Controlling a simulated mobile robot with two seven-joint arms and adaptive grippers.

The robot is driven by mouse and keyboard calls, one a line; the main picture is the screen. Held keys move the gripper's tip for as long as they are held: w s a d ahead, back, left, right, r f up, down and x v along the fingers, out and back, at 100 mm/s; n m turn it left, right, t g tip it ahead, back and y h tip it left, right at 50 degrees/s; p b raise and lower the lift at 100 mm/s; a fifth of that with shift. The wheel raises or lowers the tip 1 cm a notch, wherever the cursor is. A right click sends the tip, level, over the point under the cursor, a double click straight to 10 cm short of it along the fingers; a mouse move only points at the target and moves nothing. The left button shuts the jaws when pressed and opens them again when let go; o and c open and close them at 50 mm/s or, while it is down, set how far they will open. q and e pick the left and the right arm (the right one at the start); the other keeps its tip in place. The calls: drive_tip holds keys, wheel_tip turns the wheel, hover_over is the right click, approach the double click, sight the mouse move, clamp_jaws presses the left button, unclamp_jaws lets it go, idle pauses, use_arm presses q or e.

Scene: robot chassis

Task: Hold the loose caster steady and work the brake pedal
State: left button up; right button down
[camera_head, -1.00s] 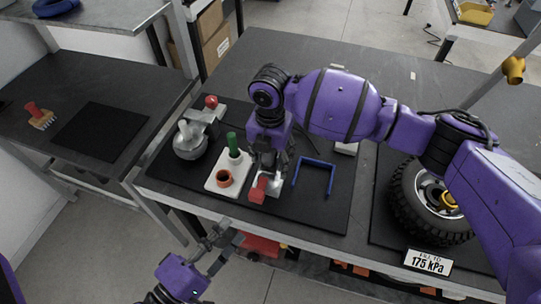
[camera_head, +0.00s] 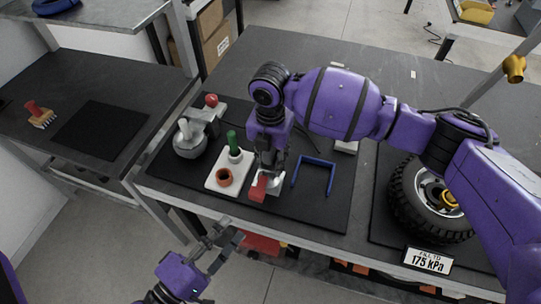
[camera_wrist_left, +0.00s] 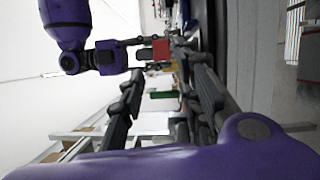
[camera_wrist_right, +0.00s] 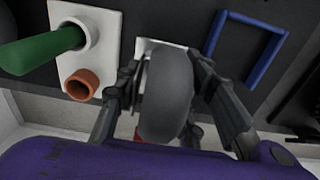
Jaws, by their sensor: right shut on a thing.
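The loose caster has a grey wheel (camera_wrist_right: 166,95) and a red brake pedal (camera_head: 258,188). It is on the black mat near the bench's front edge. My right gripper (camera_head: 270,172) reaches down from above and is shut on the caster, with one finger on each side of the wheel in the right wrist view. The pedal sticks out toward the front edge. My left gripper (camera_head: 226,238) is open and empty, in front of the bench and apart from the caster. In the left wrist view, the red pedal (camera_wrist_left: 161,49) shows beyond its spread fingers (camera_wrist_left: 165,98).
A white block (camera_head: 217,182) with a green peg (camera_head: 233,143) and an orange ring (camera_head: 224,177) stands left of the caster. A blue U-shaped frame (camera_head: 315,177) lies right of it. A grey device with a red ball (camera_head: 211,100) is further left; a tyre (camera_head: 405,205) is right.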

use_arm(q)
drive_tip(key=shift+c, duration=0.3)
drive_tip(key=shift+w+r, duration=0.15)
drive_tip(key=shift+w, duration=0.05)
drive_tip(key=c, duration=0.3)
drive_tip(key=w, duration=0.1)
drive_tip(key=m, duration=0.1)
drive_tip(key=w+a+h, duration=0.1)
drive_tip(key=shift+w+r+m+g, duration=0.3)
drive_tip(key=shift+w+r+m, duration=0.05)
drive_tip(key=shift+m, duration=0.05)
clamp_jaws()
drive_tip(key=w+a+m+g+h, duration=0.3)
drive_tip(key=w+a+m+g, duration=0.1)
drive_tip(key=a, duration=0.6)
drive_tip(key=shift+w+a+m+g+h, duration=0.3)
drive_tip(key=shift+w+a+g, duration=0.15)
drive_tip(key=shift+g, duration=0.35)
